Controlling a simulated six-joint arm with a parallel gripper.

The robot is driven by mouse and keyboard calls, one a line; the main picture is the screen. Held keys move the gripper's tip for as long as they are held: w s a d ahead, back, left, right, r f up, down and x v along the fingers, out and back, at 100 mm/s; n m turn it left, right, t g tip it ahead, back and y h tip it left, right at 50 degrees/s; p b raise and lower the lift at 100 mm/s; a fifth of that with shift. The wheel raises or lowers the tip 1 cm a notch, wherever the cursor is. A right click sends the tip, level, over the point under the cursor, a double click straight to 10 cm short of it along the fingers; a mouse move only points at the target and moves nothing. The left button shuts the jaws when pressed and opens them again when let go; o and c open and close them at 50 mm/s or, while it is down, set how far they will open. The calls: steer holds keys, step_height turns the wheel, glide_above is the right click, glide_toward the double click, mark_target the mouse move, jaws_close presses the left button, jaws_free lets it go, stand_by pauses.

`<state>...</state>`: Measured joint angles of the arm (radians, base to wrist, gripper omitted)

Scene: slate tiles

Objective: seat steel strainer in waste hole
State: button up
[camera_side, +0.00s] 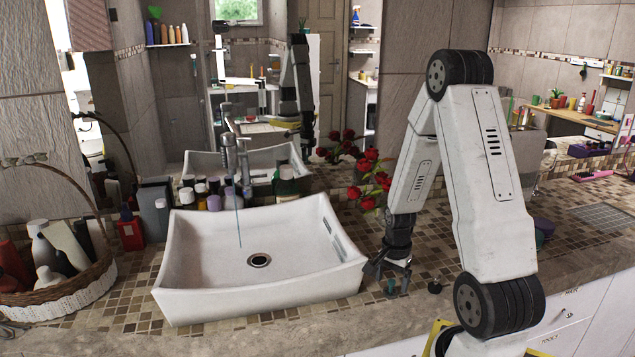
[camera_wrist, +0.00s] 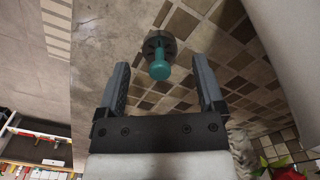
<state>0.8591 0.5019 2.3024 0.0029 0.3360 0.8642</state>
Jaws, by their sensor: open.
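The strainer (camera_wrist: 159,68), a dark round disc with a teal knob on top, shows in the wrist view, lined up between my fingertips. In the side view a small teal-green piece of it (camera_side: 390,288) shows on the tiled counter, just under my gripper (camera_side: 388,270). My gripper, also in the wrist view (camera_wrist: 161,78), is open, with one finger on each side of the knob and gaps beside it. I cannot tell how far the fingertips are above the disc. The waste hole (camera_side: 259,260), a dark hole with a metal ring, is in the floor of the white basin (camera_side: 190,260).
The basin's raised right wall stands between my gripper and the hole. A tall faucet (camera_side: 243,160) stands behind the basin, with a thin stream of water falling. Red roses (camera_side: 370,175) and bottles (camera_side: 285,182) stand behind.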

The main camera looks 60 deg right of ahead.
mark_target(392, 280)
steer(key=shift+r, duration=2.65)
steer(key=shift+c, duration=1.3)
steer(key=shift+d+r+n, duration=0.15)
steer(key=shift+r+n, duration=0.5)
steer(key=shift+n, duration=0.25)
steer(key=shift+f, duration=0.15)
steer(key=shift+f, duration=1.2)
